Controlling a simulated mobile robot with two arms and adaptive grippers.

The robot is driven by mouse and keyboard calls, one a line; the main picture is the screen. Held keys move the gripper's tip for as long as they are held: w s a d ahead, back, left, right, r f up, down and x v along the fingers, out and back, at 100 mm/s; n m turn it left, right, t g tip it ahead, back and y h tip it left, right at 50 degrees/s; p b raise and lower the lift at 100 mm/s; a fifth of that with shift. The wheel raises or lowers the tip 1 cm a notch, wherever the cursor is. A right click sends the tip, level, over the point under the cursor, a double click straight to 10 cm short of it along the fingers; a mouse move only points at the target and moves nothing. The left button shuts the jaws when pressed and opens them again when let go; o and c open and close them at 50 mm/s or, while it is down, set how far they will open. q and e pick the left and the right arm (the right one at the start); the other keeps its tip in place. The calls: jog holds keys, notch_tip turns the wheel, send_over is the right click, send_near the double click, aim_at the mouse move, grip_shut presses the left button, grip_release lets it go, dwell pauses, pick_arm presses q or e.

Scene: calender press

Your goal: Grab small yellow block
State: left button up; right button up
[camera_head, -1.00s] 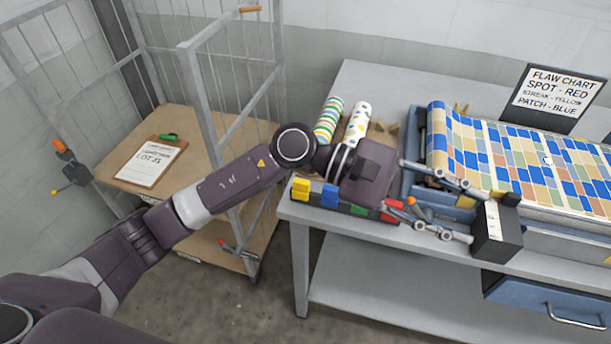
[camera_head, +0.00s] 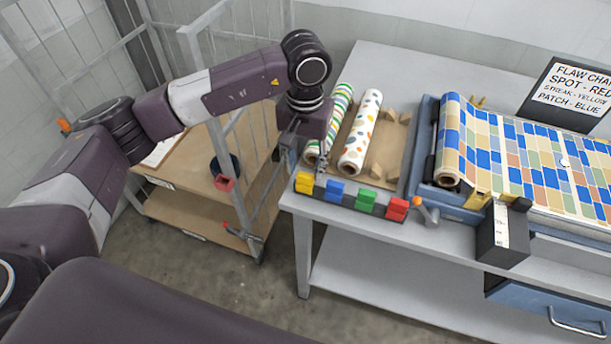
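The small yellow block (camera_head: 304,183) sits at the left end of a dark strip on the table's front edge. Blue (camera_head: 334,191), green (camera_head: 366,199) and red (camera_head: 397,208) blocks stand in a row to its right. My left gripper (camera_head: 306,168) points down just above and behind the yellow block. Its fingers look spread apart, with nothing visibly held. Part of the fingers is hard to make out against the rolls, and I cannot tell if they touch the block. My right gripper is not in view.
Two patterned rolls (camera_head: 361,133) lie just behind the blocks. The press bed with a checkered sheet (camera_head: 530,160) fills the table's right side, beside a black box (camera_head: 503,234). A wire-sided cart (camera_head: 190,205) stands left of the table.

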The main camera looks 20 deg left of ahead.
aim_at(306, 174)
pick_arm(q)
notch_tip(306, 174, down, 3)
jog(key=shift+f+p, duration=0.1)
jog(key=shift+p, duration=0.6)
jog(key=shift+f, duration=0.3)
jog(key=c, duration=0.7)
jog(key=shift+o, duration=0.2)
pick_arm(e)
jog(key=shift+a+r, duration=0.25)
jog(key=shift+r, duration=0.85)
pick_arm(q)
jog(key=shift+w+r, duration=0.1)
jog(key=shift+r, duration=0.05)
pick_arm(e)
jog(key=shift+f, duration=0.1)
